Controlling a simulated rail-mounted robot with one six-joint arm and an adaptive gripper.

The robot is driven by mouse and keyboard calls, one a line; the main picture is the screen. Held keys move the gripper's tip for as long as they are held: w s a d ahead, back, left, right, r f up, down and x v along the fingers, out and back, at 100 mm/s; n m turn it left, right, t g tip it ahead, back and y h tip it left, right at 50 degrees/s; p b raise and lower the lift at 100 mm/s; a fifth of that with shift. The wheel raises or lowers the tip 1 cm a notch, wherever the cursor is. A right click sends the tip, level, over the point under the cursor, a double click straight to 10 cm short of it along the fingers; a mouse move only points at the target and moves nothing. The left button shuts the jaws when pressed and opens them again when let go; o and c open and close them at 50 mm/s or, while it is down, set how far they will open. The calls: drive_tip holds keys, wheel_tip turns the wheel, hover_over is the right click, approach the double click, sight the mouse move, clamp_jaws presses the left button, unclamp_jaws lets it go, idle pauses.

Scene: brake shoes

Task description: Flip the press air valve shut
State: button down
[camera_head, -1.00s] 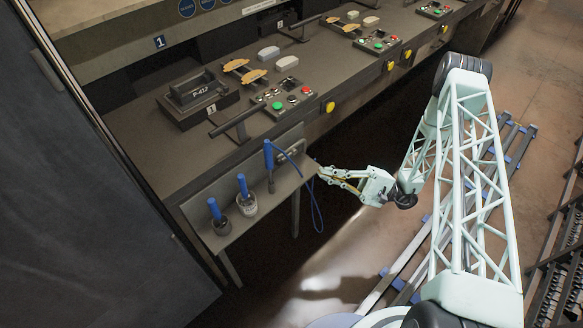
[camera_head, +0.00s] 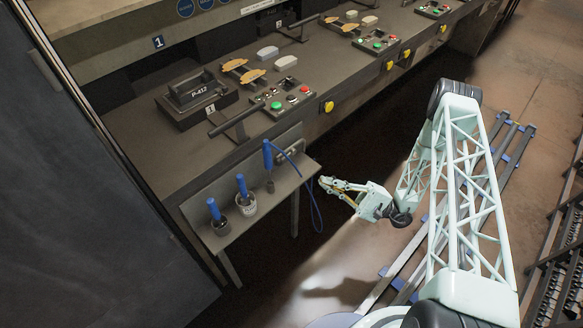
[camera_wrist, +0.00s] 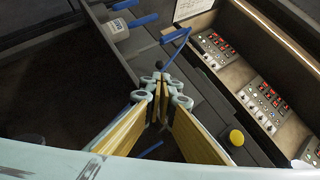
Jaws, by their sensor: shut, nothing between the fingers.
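My gripper (camera_head: 323,182) is shut and empty, off the right end of the small side shelf, with bare floor below it. In the wrist view its fingertips (camera_wrist: 162,88) are together between tan finger pads. I cannot clearly make out the press air valve. A small grey fitting (camera_head: 291,149) on the press side behind the shelf may be part of it. A blue-handled tool (camera_head: 268,155) with a blue hose (camera_head: 317,212) stands beside that fitting. The blue handle also shows beyond the fingertips in the wrist view (camera_wrist: 176,35).
The shelf (camera_head: 241,222) also holds two pots with blue-handled tools (camera_head: 242,186). Above it, the press bench has a dark bar handle (camera_head: 234,123), a button panel (camera_head: 284,99), a yellow button (camera_head: 327,107) and a block marked P-412 (camera_head: 198,93). The floor beside the shelf is free.

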sight(281, 162)
drive_tip(key=shift+b+x, duration=1.05)
drive_tip(key=shift+x, duration=5.9)
drive_tip(key=shift+s, duration=0.1)
drive_tip(key=shift+s+a+r+p, duration=0.1)
drive_tip(key=shift+a+r+p, duration=0.1)
drive_tip(key=shift+r+p, duration=1.1)
drive_tip(key=shift+p, duration=0.2)
drive_tip(key=shift+d+r+p, duration=0.2)
drive_tip(key=shift+r+p, duration=0.65)
drive_tip(key=shift+r, duration=0.2)
drive_tip(key=shift+f, duration=0.1)
